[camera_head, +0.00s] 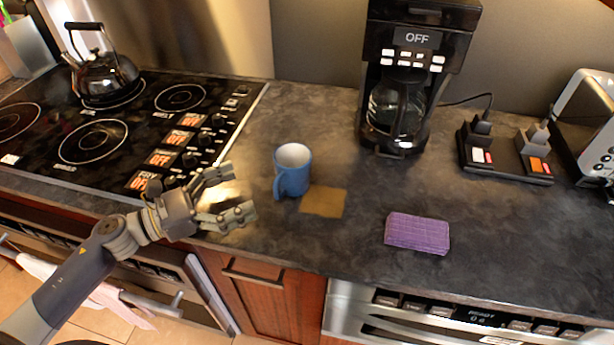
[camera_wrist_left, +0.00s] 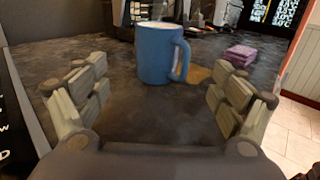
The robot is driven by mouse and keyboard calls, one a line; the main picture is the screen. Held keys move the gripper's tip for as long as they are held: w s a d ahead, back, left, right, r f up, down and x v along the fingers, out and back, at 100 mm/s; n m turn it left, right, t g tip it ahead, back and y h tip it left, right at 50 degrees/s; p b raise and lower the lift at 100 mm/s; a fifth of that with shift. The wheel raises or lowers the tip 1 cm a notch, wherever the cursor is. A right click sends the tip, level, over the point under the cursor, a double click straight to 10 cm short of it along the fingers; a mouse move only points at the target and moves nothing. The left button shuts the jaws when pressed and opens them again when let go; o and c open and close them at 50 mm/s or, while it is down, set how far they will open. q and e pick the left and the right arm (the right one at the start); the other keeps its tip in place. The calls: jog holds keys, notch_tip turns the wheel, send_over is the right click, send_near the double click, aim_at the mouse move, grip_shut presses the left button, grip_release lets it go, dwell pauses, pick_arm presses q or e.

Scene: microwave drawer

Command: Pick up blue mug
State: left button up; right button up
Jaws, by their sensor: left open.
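The blue mug (camera_head: 292,172) stands upright on the dark countertop, beside a flat tan square (camera_head: 324,201). Its handle faces the front in the head view. My left gripper (camera_head: 232,195) is open and empty, just left of the mug and apart from it. In the left wrist view the mug (camera_wrist_left: 158,52) stands ahead, between and beyond the two spread fingers (camera_wrist_left: 158,98), with its handle on the right. My right gripper is in neither view.
A black cooktop (camera_head: 120,130) with a kettle (camera_head: 105,75) lies to the left. A coffee maker (camera_head: 415,60) stands behind right of the mug. A purple folded cloth or sponge (camera_head: 417,233) lies to the right. The counter between gripper and mug is clear.

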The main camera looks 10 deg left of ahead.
aim_at(286, 169)
pick_arm(q)
jog(key=shift+w+d+f, duration=0.25)
jog(key=p+x, duration=0.1)
jog(key=x, duration=0.3)
jog(key=shift+r+p, duration=0.25)
jog(key=shift+p, duration=0.15)
jog(key=shift+w+d+f, duration=0.1)
jog(key=shift+w+d, duration=0.35)
jog(key=shift+d, duration=0.05)
jog(key=shift+w+d+p, duration=0.25)
jog(key=shift+p, duration=0.15)
jog(key=x, duration=0.1)
jog(key=p+x, duration=0.1)
jog(key=x, duration=0.1)
jog(key=p+x, duration=0.1)
jog(key=shift+w+r, duration=0.2)
jog(key=shift+r, duration=0.15)
jog(key=shift+w+d+f, duration=0.1)
jog(key=shift+d, duration=0.05)
jog(key=c, duration=1.5)
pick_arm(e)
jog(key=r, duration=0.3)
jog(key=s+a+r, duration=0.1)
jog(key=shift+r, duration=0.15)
